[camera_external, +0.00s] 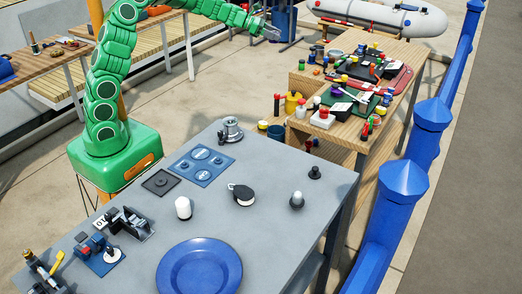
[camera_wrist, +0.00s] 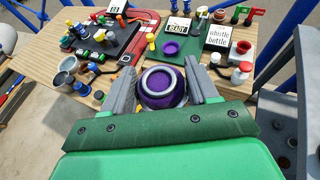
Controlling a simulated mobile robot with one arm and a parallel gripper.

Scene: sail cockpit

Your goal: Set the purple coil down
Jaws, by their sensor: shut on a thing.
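The purple coil (camera_wrist: 160,98), a round purple thing with a pale ring on top, sits between the two grey fingers of my gripper (camera_wrist: 162,84) in the wrist view. My gripper is shut on it. In the external view my gripper (camera_external: 268,31) is at the top, to the left of the wooden table (camera_external: 328,138); I cannot make out the coil there. In the wrist view the wooden table (camera_wrist: 250,68) lies beyond and below the coil.
The wooden table is crowded: a green mat (camera_wrist: 195,60) bears a purple dish (camera_wrist: 170,47) and a "READY" card (camera_wrist: 178,28). A "whistle bottle" card (camera_wrist: 217,39), a red-capped white bottle (camera_wrist: 242,73) and several cups stand near. Blue railing posts (camera_external: 402,180) line the right.

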